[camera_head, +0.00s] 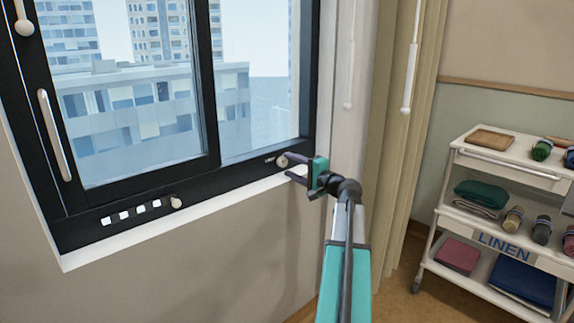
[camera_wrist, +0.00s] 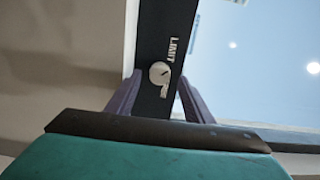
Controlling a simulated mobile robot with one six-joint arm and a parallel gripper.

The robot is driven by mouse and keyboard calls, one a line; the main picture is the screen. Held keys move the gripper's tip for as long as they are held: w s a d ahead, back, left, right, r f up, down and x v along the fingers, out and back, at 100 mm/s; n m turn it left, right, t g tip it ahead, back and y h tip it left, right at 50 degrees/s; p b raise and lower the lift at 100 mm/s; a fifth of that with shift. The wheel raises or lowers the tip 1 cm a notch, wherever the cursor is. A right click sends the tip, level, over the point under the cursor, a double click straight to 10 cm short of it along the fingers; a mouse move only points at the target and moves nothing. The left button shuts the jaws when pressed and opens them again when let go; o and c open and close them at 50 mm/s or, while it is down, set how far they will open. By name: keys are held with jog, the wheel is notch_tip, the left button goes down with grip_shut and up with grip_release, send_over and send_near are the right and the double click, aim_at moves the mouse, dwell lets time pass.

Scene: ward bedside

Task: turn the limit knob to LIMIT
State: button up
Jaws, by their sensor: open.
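The limit knob (camera_wrist: 160,73) is a small pale round knob on the dark window frame. It also shows in the head view (camera_head: 282,161), at the frame's lower right. In the wrist view the white word LIMIT is printed just above it, and a smaller label beside its lower right edge is too small to read surely. A short dark mark shows on the knob's face; its exact pointing is hard to tell. My gripper (camera_head: 288,166) is open at the knob. In the wrist view its two purple fingers (camera_wrist: 159,84) stand either side of the knob, apart from it.
The window (camera_head: 140,110) has a white vertical handle (camera_head: 54,135) and a second small knob (camera_head: 176,202) beside white squares on its lower frame. A pale sill runs below. Beige curtains (camera_head: 405,150) hang close right of my arm. A linen cart (camera_head: 500,160) stands farther right.

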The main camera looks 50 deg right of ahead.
jog(key=s, duration=1)
jog(key=shift+s+a+p, duration=0.35)
jog(key=shift+a+p, duration=0.05)
jog(key=shift+s, duration=0.15)
